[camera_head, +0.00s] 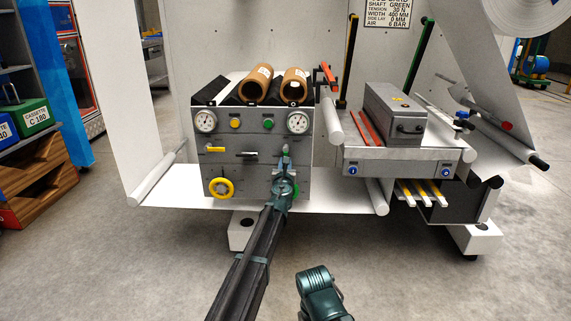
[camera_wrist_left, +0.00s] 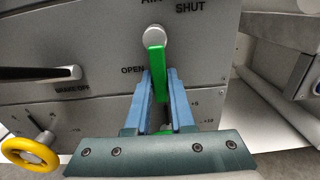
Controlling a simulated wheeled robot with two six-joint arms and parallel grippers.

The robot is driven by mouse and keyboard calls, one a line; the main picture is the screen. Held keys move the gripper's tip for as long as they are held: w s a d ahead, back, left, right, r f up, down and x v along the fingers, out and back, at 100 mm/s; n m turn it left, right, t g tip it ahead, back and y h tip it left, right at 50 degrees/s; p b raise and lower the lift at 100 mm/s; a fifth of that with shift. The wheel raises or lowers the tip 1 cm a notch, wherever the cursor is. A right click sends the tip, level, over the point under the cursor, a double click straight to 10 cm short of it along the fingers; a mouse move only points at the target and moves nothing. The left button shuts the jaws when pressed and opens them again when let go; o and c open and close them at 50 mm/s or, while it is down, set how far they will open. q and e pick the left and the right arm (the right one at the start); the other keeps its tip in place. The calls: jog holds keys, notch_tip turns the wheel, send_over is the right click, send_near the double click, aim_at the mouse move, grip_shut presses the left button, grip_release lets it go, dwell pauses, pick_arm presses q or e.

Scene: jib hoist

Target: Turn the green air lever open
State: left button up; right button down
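The green air lever (camera_wrist_left: 156,62) hangs from a round silver pivot (camera_wrist_left: 154,36) on the grey panel in the left wrist view. It points down, with the OPEN mark to its left and the SHUT mark at upper right. The blue fingers of my left gripper (camera_wrist_left: 160,88) lie close on both sides of it and appear shut on it. In the head view my left gripper (camera_head: 285,152) is at the right part of the panel (camera_head: 230,172) and mostly hides the lever.
A black brake handle (camera_wrist_left: 40,74) and a yellow handwheel (camera_wrist_left: 30,151) are left of the lever. Gauges (camera_head: 298,123) and buttons sit above. A white roller (camera_head: 332,122) sticks out to the right. The floor in front is clear.

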pick_arm(q)
jog(key=o, duration=0.4)
jog(key=shift+s, duration=0.1)
jog(key=s, duration=1.3)
jog(key=shift+s, duration=0.3)
